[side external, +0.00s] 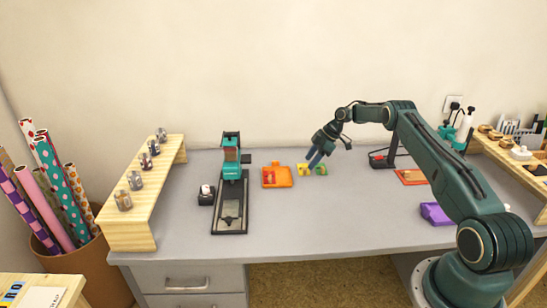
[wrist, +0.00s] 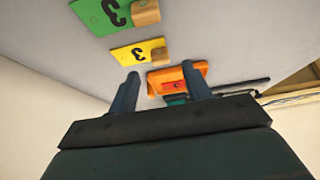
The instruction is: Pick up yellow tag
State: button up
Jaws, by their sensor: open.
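The yellow tag (wrist: 137,53) lies on the desk and carries a black "3" and a tan block at one end. It also shows in the side external view (side external: 303,169), close below my gripper's tips. My gripper (side external: 314,160) points down and is open and empty. In the wrist view my gripper (wrist: 160,90) has its two fingers apart, with the yellow tag a little beyond the tips and not between them.
A green tag (wrist: 107,15) with a "3" lies beside the yellow one. An orange holder (side external: 277,176) with a red piece sits left of the tags. A teal press (side external: 231,180) stands further left. The desk front (side external: 330,220) is clear.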

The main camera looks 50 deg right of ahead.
aim_at(305, 168)
jog(key=shift+x, duration=1.85)
jog(key=shift+s, duration=0.1)
jog(key=c, duration=0.9)
